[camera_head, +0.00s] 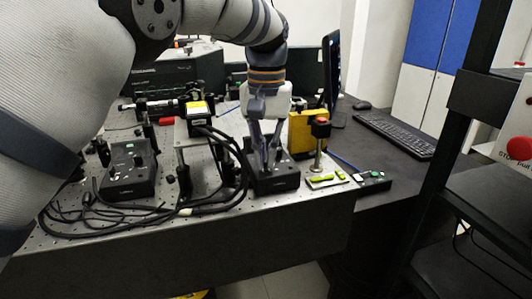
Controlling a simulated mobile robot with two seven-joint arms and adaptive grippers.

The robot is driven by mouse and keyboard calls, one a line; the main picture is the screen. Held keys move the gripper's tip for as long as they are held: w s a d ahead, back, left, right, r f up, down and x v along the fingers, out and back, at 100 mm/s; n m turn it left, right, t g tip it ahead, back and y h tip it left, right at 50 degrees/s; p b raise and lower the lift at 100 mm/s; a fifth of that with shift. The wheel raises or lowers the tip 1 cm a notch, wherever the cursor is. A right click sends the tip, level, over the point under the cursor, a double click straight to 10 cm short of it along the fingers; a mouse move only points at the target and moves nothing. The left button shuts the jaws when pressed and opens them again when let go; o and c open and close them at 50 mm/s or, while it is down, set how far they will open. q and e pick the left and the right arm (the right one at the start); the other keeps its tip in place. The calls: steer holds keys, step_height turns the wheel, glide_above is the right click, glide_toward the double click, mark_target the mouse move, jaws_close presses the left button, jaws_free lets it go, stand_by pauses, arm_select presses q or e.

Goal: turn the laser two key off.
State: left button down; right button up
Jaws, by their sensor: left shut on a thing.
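My left gripper (266,162) reaches down from above onto a black control box (278,185) near the front edge of the optical bench. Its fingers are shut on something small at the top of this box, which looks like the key. The key itself is hidden between the fingers, so its turn position cannot be told. A second, similar black control box (128,184) with a small green light stands to the left. No readable label shows which box is laser two. My right gripper is not in view.
Black cables (205,190) loop over the perforated bench (190,228) left of the gripped box. A yellow device (303,132) and a post with a red-topped part (320,128) stand close on the right. A keyboard (396,133) lies farther right.

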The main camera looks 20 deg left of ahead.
mark_target(266, 160)
arm_select(q)
steer(key=n, duration=0.5)
steer(key=shift+n, duration=0.3)
stand_by(0.4)
steer(key=c, duration=1.8)
jaws_free()
step_height(266, 160, up, 8)
steer(key=shift+f, duration=0.2)
